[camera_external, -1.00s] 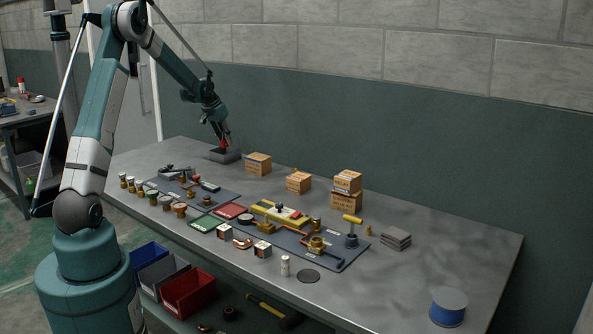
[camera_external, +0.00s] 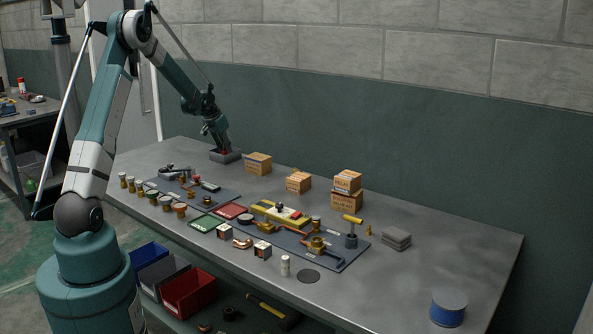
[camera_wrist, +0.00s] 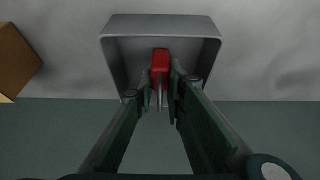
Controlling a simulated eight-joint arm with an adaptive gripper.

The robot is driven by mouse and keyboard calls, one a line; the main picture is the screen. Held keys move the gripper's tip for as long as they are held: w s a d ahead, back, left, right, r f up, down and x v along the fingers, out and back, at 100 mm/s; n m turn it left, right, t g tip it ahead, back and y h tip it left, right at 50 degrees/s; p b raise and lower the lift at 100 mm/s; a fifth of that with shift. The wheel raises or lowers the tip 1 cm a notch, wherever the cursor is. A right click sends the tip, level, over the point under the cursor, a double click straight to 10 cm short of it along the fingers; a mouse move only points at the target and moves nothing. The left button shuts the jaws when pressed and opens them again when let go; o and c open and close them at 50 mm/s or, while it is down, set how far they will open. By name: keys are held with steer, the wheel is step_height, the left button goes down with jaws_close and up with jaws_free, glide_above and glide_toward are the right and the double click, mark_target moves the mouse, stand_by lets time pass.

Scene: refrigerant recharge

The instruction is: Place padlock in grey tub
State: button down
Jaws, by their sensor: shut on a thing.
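The grey tub (camera_external: 225,157) stands at the far left end of the table, near the wall. It also shows in the wrist view (camera_wrist: 160,22) as an open box below my gripper. My gripper (camera_external: 225,147) is at the tub, its fingers pointing down into the opening. In the wrist view my gripper (camera_wrist: 161,80) is shut on the red padlock (camera_wrist: 160,62), which is within the outline of the tub. Whether the padlock touches the tub floor I cannot tell. In the external view the padlock is mostly hidden by the fingers and the tub.
Cardboard boxes (camera_external: 258,163) stand right of the tub along the back. Dark mats (camera_external: 345,262) with fittings and tools fill the table's middle. A blue spool (camera_external: 448,308) stands at the right front. The right part of the table is mostly clear.

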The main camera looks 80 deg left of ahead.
steer(key=shift+f, duration=0.15)
steer(key=c, duration=2.4)
jaws_free()
steer(key=shift+o, duration=0.2)
steer(key=p+v, duration=0.2)
steer(key=v, duration=1)
